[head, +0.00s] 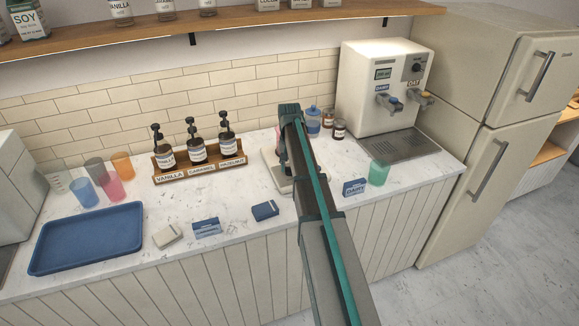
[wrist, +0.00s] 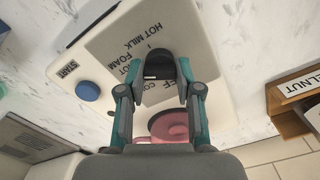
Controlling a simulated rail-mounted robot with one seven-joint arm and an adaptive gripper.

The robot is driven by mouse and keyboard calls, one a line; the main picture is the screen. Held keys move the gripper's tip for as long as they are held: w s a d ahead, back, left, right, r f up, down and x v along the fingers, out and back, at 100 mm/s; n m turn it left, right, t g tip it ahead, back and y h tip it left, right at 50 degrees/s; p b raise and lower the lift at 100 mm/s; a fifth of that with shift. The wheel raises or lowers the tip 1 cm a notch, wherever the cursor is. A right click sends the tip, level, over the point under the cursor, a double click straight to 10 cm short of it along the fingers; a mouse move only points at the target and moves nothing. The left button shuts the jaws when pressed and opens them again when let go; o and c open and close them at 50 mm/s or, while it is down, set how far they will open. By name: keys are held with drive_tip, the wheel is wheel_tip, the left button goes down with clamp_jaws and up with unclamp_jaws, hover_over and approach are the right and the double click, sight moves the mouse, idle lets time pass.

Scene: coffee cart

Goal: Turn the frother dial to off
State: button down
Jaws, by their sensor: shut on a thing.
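A blue START button (wrist: 87,91) is left of the dial. A pink jug (wrist: 172,124) is partly hidden under the gripper. In the head view the frother base (head: 268,168) is mostly hidden behind my arm.
The syrup rack (head: 199,170) stands left of the frother. Small jars (head: 339,129) and a milk dispenser (head: 385,80) stand behind right. Small boxes (head: 265,211), a green cup (head: 379,172) and a blue tray (head: 87,238) are on the counter.

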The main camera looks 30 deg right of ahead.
drive_tip(key=shift+n, duration=0.3)
drive_tip(key=n+b, duration=0.1)
drive_tip(key=n, duration=0.4)
drive_tip(key=n+b, duration=0.1)
drive_tip(key=n, duration=0.5)
drive_tip(key=shift+n, duration=0.4)
drive_tip(key=n+b, duration=0.1)
drive_tip(key=n, duration=0.5)
drive_tip(key=shift+f, duration=0.1)
drive_tip(key=n, duration=0.5)
drive_tip(key=shift+s+n, duration=0.1)
drive_tip(key=shift+n, duration=0.2)
drive_tip(key=c, duration=0.8)
unclamp_jaws()
drive_tip(key=shift+o, duration=0.2)
